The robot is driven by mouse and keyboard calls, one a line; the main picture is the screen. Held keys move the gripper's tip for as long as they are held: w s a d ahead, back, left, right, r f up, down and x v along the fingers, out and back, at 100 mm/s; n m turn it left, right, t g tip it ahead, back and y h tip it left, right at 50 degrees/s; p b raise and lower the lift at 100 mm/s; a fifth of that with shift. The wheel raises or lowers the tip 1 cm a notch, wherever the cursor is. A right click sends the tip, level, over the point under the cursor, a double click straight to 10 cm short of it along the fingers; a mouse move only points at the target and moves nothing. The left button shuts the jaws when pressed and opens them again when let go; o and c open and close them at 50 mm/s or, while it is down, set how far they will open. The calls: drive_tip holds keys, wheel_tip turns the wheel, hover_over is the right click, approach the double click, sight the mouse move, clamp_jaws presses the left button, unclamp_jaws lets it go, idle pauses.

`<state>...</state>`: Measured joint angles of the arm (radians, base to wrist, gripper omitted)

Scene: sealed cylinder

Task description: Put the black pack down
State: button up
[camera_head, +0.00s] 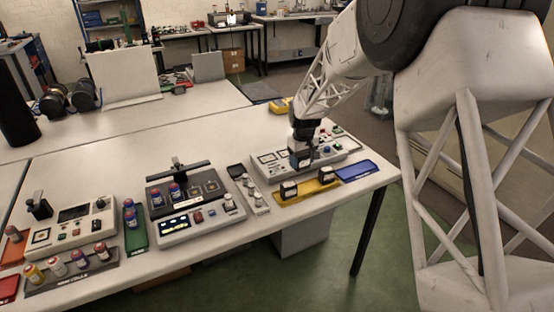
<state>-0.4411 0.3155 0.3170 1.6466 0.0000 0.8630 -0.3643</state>
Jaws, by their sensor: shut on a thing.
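My gripper (303,141) points down over the grey control unit at the right of the table. It is shut on a small black pack (301,157) with a pale face. The fingers partly hide the pack, and I cannot tell whether it touches the unit (333,153). Two similar black-and-white packs, one on the left (289,190) and one on the right (326,175), sit on the yellow tray (308,191) in front of the unit. An empty-looking blue tray (358,170) lies to the right of the yellow one.
Several bottles stand in a rack (72,272).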

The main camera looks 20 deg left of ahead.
drive_tip(key=s+a, duration=0.4)
drive_tip(key=a, duration=0.4)
drive_tip(key=shift+f, duration=0.3)
drive_tip(key=shift+w+a, duration=0.15)
hover_over(268, 158)
drive_tip(key=shift+f, duration=0.7)
drive_tip(key=shift+f, duration=1.8)
drive_tip(key=shift+f, duration=0.25)
drive_tip(key=o, duration=1.1)
drive_tip(key=shift+f, duration=0.1)
